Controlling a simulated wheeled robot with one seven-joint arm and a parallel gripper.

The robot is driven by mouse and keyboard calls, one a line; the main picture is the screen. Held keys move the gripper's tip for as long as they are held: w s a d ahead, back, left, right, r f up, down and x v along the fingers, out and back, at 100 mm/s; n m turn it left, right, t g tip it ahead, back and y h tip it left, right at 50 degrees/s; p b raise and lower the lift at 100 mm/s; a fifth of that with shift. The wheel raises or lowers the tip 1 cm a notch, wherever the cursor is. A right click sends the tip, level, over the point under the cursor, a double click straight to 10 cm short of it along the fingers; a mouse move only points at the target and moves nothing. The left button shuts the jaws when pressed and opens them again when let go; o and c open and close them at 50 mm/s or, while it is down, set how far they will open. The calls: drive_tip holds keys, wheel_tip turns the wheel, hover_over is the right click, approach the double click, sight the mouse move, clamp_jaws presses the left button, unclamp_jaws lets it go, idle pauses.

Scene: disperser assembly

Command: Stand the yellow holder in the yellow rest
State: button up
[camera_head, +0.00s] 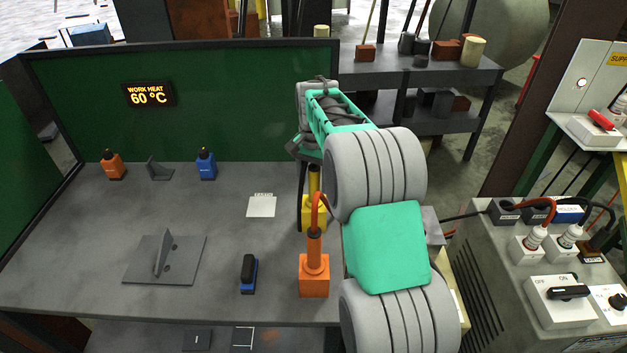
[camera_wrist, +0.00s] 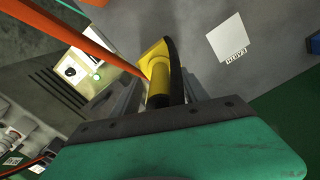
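The yellow holder (camera_head: 314,180) stands about upright at the right side of the table, below my gripper (camera_head: 308,155). Its lower end meets the yellow rest (camera_head: 314,213); I cannot tell if it is fully seated. In the wrist view the yellow holder (camera_wrist: 160,78) lies between the grey fingers of my gripper (camera_wrist: 163,92), with a black cable beside it and the yellow rest (camera_wrist: 152,52) beyond. The fingers are partly hidden, so I cannot tell whether they touch the holder. My arm hides part of the area to the right.
An orange holder (camera_head: 314,250) with a red cable stands in an orange rest (camera_head: 314,277) just in front. A grey bracket plate (camera_head: 185,270), a black-and-blue tool (camera_head: 249,273) and a white label (camera_head: 262,207) lie to the left. The table's middle is mostly clear.

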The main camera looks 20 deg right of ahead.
sight(313, 168)
wheel_tip(313, 168, up, 8)
drive_tip(key=shift+f, duration=0.1)
idle(0.4)
